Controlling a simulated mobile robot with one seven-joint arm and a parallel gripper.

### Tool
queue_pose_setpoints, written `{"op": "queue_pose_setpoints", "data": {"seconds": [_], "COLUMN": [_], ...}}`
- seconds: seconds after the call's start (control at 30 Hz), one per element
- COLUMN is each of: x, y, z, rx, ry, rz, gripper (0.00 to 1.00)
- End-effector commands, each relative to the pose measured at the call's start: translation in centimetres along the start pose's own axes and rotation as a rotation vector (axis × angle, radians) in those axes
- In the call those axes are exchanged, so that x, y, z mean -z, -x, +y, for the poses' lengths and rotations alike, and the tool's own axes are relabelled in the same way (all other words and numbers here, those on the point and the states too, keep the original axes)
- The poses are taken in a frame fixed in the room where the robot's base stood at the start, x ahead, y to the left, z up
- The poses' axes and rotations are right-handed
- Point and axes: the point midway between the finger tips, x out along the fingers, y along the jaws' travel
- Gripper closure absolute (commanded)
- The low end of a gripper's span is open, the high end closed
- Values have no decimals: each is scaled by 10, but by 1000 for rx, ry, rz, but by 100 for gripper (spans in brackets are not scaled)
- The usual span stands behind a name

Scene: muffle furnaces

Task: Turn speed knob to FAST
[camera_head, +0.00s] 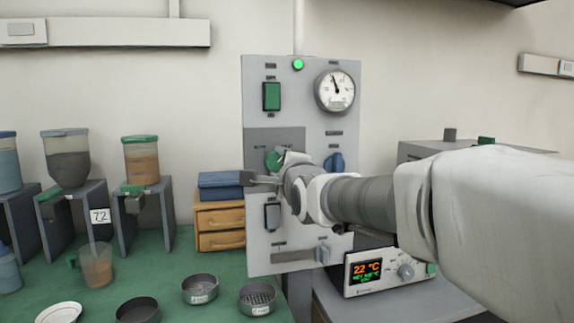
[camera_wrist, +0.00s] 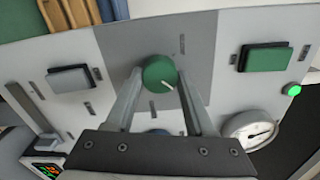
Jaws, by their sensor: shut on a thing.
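A round green knob (camera_head: 273,160) sits on a dark grey patch of the upright control panel (camera_head: 262,230), partly hidden by my gripper in the head view. In the wrist view the green knob (camera_wrist: 158,70) lies between my two fingers, its white mark pointing to the lower right. My gripper (camera_wrist: 160,85) is shut on this knob. A blue knob (camera_head: 335,162) is to the right on the same panel; in the wrist view it is mostly hidden behind my gripper. The knob labels are too small to read.
The panel also bears a green switch (camera_head: 271,96), a lit green lamp (camera_head: 298,64), a dial gauge (camera_head: 335,90) and a grey switch (camera_head: 272,216). A digital controller (camera_head: 385,270) stands below my arm. Wooden drawers (camera_head: 220,226) and several sieves are left of the panel.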

Motion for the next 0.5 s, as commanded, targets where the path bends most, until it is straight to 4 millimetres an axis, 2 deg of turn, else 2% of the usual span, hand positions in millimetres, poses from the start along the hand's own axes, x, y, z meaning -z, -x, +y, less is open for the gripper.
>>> {"op": "queue_pose_setpoints", "data": {"seconds": [0.07, 0.1, 0.2, 0.27, 0.5], "x": [0, 0, 0, 0, 0], "y": [0, 0, 0, 0, 0], "z": [0, -1, 0, 0, 0], "rx": [1, 1, 1, 1, 1], "ry": [-3, -3, -2, -1, 0], "rz": [0, -1, -1, 0, 0], "gripper": [100, 44, 26, 16, 16]}}
